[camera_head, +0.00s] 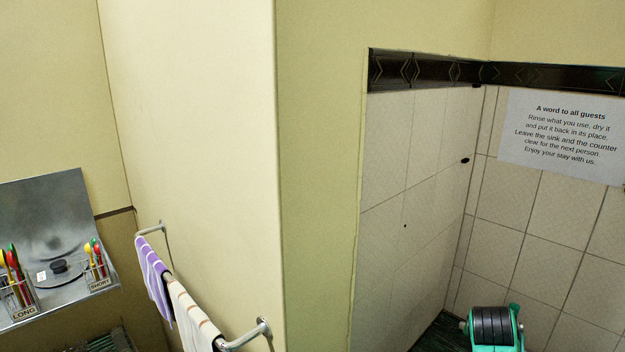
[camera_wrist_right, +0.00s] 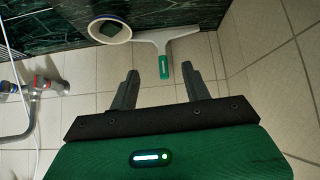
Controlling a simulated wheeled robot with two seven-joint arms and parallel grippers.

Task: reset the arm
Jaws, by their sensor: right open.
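My right gripper (camera_wrist_right: 160,88) shows in the right wrist view, with its two dark fingers apart and nothing between them. Pale tiles lie behind the fingers. A squeegee with a green handle (camera_wrist_right: 163,67) is beyond the fingertips, near the top middle, apart from them. My left gripper is in neither view. In the head view, a green and black ribbed piece (camera_head: 491,326) shows at the bottom right; I cannot tell whether it is part of my arm.
Round white-rimmed item (camera_wrist_right: 110,28) and pipe fittings (camera_wrist_right: 40,86) show in the right wrist view. In the head view, a towel rail (camera_head: 246,336) holds towels (camera_head: 190,315), a metal rack (camera_head: 60,225) holds colourful utensils, and a notice (camera_head: 562,138) hangs on the tiled wall.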

